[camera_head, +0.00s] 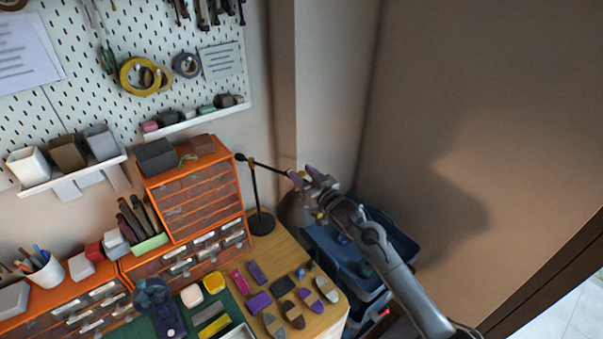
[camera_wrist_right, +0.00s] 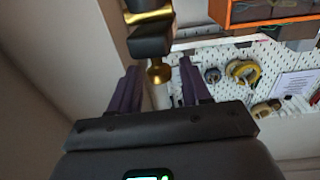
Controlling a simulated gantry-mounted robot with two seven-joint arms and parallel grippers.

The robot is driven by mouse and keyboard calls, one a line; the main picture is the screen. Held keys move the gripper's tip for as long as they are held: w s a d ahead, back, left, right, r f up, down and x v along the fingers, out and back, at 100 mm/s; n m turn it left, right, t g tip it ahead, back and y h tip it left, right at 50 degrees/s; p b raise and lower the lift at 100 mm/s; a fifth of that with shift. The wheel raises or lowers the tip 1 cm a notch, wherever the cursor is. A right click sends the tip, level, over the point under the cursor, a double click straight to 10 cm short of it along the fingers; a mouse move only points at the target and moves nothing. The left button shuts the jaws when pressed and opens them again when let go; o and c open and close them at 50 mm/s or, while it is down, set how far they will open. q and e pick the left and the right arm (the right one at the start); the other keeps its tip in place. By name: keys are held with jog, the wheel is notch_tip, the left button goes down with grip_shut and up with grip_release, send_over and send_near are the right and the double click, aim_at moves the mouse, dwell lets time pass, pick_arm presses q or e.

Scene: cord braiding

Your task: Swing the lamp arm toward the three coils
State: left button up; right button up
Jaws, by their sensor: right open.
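The desk lamp (camera_head: 254,190) has a round black base (camera_head: 261,223), an upright post and a thin dark arm that slopes right to my right gripper. Its far end is partly hidden behind the gripper. My right gripper (camera_head: 303,176) is open, with its purple fingertips at the arm's end. In the right wrist view, a black and brass lamp joint (camera_wrist_right: 151,40) with a brass knob (camera_wrist_right: 159,73) shows between the spread fingers (camera_wrist_right: 160,88); I cannot tell whether they touch it. I cannot make out three coils for certain. My left gripper is not in view.
Orange drawer units (camera_head: 192,190) stand left of the lamp. Small purple, grey and dark pieces (camera_head: 283,286) lie on the wooden tabletop (camera_head: 275,247). A blue bin (camera_head: 340,262) stands beside the table, under my right arm. A wall closes the right side.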

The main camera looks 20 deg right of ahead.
jog(key=shift+w+a, duration=0.2)
jog(key=shift+w, duration=0.35)
grip_shut()
